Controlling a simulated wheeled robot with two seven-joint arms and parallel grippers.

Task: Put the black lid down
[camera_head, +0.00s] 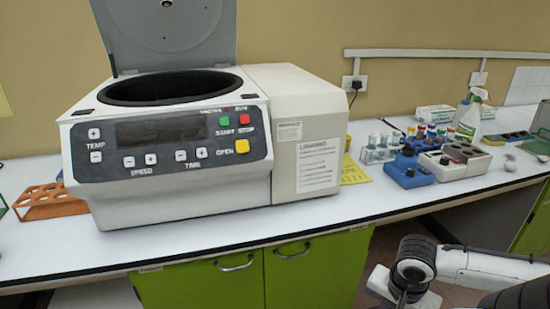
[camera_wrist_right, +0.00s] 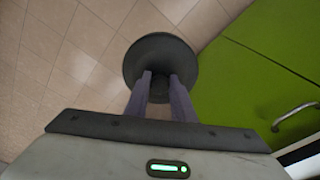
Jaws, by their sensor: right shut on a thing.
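The black lid (camera_wrist_right: 160,52) is a dark round disc in the right wrist view. My right gripper (camera_wrist_right: 160,84) is shut on it, with the two fingers closed around a narrower part at its middle. The lid is held in the air, with the tiled floor and a green cabinet front behind it. In the head view only my right arm shows at the lower right, and I cannot make out the lid there. My left gripper is in neither view.
A centrifuge (camera_head: 165,165) with its cover raised stands on the white bench (camera_head: 300,232). An orange rack (camera_head: 50,202) is at the left. Blue and white block units (camera_head: 408,170), vials and a spray bottle (camera_head: 470,118) stand at the right. Bare bench runs along the front edge.

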